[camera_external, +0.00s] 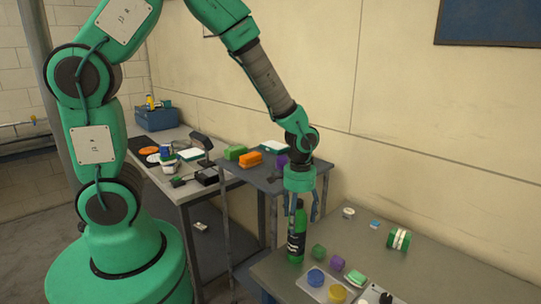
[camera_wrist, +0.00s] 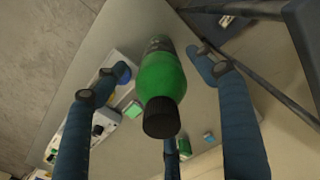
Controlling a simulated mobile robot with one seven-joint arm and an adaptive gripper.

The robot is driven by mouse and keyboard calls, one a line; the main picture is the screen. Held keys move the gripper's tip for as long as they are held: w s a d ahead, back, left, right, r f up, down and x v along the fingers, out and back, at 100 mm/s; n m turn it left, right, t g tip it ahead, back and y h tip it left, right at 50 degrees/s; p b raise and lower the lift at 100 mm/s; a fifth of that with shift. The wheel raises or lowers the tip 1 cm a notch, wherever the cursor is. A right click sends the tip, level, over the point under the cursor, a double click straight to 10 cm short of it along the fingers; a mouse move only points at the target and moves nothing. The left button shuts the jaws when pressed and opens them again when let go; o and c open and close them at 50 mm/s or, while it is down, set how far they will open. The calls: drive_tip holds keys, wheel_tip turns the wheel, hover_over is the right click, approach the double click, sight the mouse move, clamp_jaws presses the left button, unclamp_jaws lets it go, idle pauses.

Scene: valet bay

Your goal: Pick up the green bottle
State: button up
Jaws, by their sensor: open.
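The green bottle (camera_external: 297,240) stands upright near the left end of the near grey table, with a dark label and dark cap. My gripper (camera_external: 300,208) is above it, pointing down, fingers spread around the bottle's upper part. In the wrist view the bottle (camera_wrist: 163,85) is seen from above, its black cap toward the camera. The blue fingers of my gripper (camera_wrist: 165,95) are on both sides of it, with visible gaps. The gripper is open and holds nothing.
On the near table (camera_external: 440,270) are a green cylinder (camera_external: 318,251), a purple cylinder (camera_external: 337,262), a tray with a blue lid (camera_external: 316,277) and yellow lid (camera_external: 337,293), and a green-white spool (camera_external: 398,239). A grey shelf (camera_external: 262,178) with orange and green blocks stands behind.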

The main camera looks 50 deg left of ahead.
clamp_jaws()
idle(0.4)
drive_tip(key=shift+r, duration=0.15)
drive_tip(key=shift+r, duration=0.55)
drive_tip(key=shift+s+a+r, duration=0.1)
drive_tip(key=shift+s+r, duration=0.1)
drive_tip(key=shift+r, duration=0.4)
drive_tip(key=shift+s+a+r, duration=0.1)
drive_tip(key=shift+s+r, duration=0.1)
drive_tip(key=shift+r, duration=0.35)
drive_tip(key=s+a, duration=0.2)
drive_tip(key=s, duration=0.5)
drive_tip(key=s+a+r, duration=0.1)
drive_tip(key=s+a, duration=0.2)
drive_tip(key=s, duration=0.4)
drive_tip(key=shift+r, duration=0.15)
drive_tip(key=shift+s, duration=0.1)
